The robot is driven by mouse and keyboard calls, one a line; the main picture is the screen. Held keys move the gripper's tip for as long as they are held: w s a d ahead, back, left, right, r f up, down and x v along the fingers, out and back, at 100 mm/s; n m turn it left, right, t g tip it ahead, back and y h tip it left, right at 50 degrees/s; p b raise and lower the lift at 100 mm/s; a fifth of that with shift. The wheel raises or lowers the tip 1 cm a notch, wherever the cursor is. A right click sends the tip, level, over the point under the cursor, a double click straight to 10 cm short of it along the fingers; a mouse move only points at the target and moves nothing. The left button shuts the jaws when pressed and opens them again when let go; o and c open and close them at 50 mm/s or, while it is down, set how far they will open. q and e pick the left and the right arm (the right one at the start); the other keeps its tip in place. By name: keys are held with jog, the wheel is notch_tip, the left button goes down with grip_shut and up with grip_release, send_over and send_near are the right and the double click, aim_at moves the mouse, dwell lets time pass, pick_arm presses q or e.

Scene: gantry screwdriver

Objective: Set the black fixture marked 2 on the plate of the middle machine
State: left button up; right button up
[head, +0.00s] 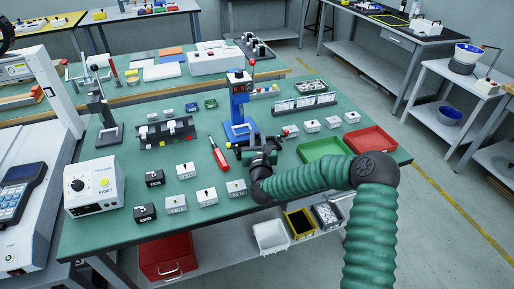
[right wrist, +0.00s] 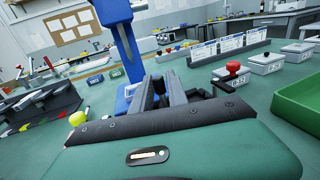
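The middle machine (head: 238,100) is a blue press with a blue base, standing mid-table; its column also rises close ahead in the right wrist view (right wrist: 118,35). My right gripper (head: 262,157) is low over the table just in front of that base. Its grey fingers (right wrist: 172,92) point toward the base, with something dark between them; I cannot tell whether it is held. Two small black fixtures, one farther back (head: 154,178) and one nearer (head: 145,212), sit on the left part of the table; their marks are too small to read. My left gripper is not in view.
Several white boxes lie around, including one near the red screwdriver (head: 220,160). A green tray (head: 320,148) and a red tray (head: 370,140) stand to the right. A lever press (head: 108,125) and a control box (head: 94,186) stand at left.

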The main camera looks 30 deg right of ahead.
grip_shut()
jog(key=shift+f, duration=0.1)
dwell(0.9)
